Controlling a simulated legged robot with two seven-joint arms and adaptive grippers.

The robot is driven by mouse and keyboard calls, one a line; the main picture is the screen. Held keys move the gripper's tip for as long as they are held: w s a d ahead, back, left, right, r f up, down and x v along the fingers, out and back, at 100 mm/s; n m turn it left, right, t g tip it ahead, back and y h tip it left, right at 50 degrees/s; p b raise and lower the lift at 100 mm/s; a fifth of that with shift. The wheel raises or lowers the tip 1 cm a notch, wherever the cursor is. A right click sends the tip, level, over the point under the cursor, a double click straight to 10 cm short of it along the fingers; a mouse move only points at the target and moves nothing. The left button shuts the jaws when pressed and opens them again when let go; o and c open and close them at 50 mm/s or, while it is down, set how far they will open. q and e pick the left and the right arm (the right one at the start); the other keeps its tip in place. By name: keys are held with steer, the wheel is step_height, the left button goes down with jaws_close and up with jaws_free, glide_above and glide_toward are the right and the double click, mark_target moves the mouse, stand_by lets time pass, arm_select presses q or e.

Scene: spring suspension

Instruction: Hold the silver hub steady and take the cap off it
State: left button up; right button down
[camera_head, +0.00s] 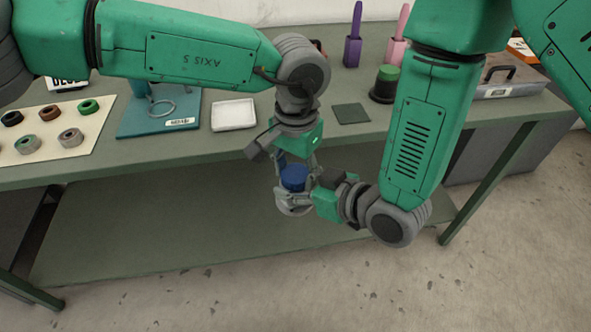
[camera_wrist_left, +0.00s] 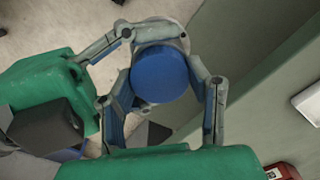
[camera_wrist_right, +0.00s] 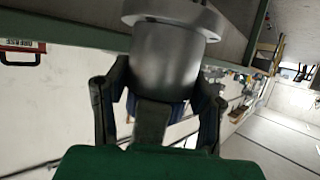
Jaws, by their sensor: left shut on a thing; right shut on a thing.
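The blue cap (camera_head: 293,178) is between the fingers of my left gripper (camera_head: 294,170), which comes down from above and is shut on it. In the left wrist view the cap (camera_wrist_left: 161,74) shows as a round blue top. The silver hub (camera_head: 293,209) is directly below the cap, in the air in front of the table. My right gripper (camera_head: 305,203) is shut on the hub from the right. In the right wrist view the hub (camera_wrist_right: 167,58) is a grey cylinder with a wider flange. I cannot tell whether cap and hub touch.
The green table (camera_head: 225,150) behind holds a blue fixture (camera_head: 160,115), a white tray (camera_head: 234,114), a dark green pad (camera_head: 350,113) and a mat with several rings (camera_head: 45,132). A green-topped black item (camera_head: 384,85) and a lidded box (camera_head: 505,77) are at right.

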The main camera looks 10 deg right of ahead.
arm_select(q)
steer(key=n, duration=0.3)
steer(key=o, duration=1.3)
steer(key=shift+r, duration=0.1)
step_height(320, 180, up, 4)
steer(key=shift+r, duration=0.2)
steer(key=shift+c, duration=0.4)
step_height(320, 180, up, 3)
steer(key=m, duration=0.2)
steer(key=shift+m, duration=0.4)
step_height(320, 180, down, 8)
steer(key=shift+r, duration=0.15)
